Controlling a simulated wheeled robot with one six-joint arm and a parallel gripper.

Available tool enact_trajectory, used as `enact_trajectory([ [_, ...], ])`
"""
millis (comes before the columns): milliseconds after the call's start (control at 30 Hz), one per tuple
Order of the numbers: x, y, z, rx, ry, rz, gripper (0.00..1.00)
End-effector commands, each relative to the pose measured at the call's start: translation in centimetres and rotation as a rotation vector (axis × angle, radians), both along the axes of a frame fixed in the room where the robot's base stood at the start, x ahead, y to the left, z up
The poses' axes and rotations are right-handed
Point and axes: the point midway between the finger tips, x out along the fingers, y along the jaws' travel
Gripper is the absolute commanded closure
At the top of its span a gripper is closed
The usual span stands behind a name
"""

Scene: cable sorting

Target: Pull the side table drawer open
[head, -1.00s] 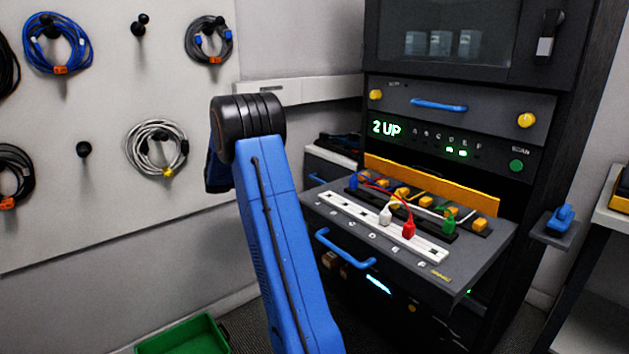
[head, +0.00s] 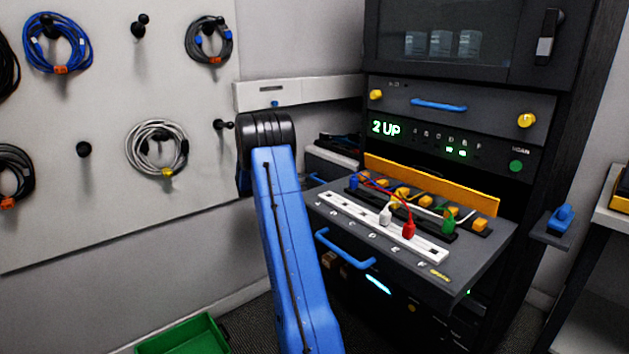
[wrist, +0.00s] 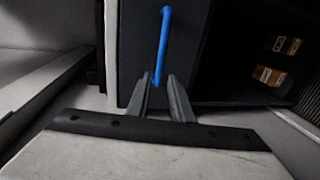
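The side table (head: 335,157) is a low grey cabinet with a pale top, left of the rack in the head view and partly hidden by my arm. A bit of its blue handle (head: 317,179) shows beside my arm. In the wrist view the blue bar handle (wrist: 163,40) stands upright on the dark drawer front (wrist: 190,45). My gripper (wrist: 160,76) is open, its fingertips apart near the handle's lower end, which shows between them. I cannot tell whether they touch it. My gripper is hidden in the head view.
The rack's pulled-out shelf (head: 480,262) with a power strip (head: 350,215) juts out right of my arm. A green bin (head: 185,338) is on the floor. Cables hang on the pegboard (head: 100,110) at left.

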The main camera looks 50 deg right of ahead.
Motion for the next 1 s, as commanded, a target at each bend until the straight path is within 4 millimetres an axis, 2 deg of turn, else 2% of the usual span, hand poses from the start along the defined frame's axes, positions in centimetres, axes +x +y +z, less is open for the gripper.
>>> enact_trajectory([
  [200,-1.0,-3.7,-0.8,0.0,-0.001,-0.002,0.8],
  [400,-1.5,-6.3,-1.3,0.0,0.0,-0.001,0.8],
  [600,-1.7,-7.5,-1.6,0.0,-0.001,0.001,0.8],
  [900,-1.8,-7.6,-1.6,0.0,0.0,0.001,0.8],
  [1000,-1.8,-7.6,-1.6,0.0,0.0,0.001,1.0],
])
